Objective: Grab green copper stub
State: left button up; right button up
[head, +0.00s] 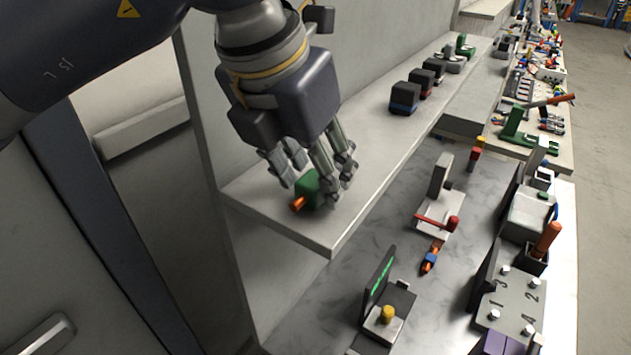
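The green copper stub (308,187) is a small green block with an orange copper end pointing to the lower left. It lies on the light shelf near its front left corner. My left gripper (312,186) reaches down over it from above, its fingers spread on both sides of the green block. The fingers look open, and the right-hand ones hide part of the stub. I cannot see whether any finger touches it. My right gripper is not in view.
The shelf (262,201) also holds several dark blocks with coloured bases, such as a blue-based one (404,98), farther back. Below on the right, a grey workbench (330,293) carries a red-handled fixture (440,215) and a small display (380,277). A wall stands behind the shelf.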

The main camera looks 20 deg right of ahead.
pick_arm(q)
jog(key=c, duration=0.7)
